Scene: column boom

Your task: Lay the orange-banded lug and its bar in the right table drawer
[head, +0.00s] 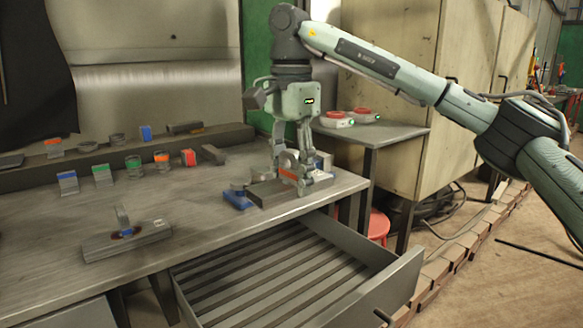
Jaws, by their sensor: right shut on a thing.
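The orange-banded lug (288,174) stands on its grey bar (268,194), near the right end of the workbench (190,207). My right gripper (293,181) points down and is shut on the lug; its fingers partly hide the lug. The bar is at the bench top; I cannot tell whether it touches it. The right table drawer (380,292) is pulled open below the bench's front edge, with a slatted, empty-looking floor. My left gripper is out of view.
A blue piece (237,199) lies just left of the held bar. Several small banded parts line the back. A side table (395,131) holds two red-topped devices.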

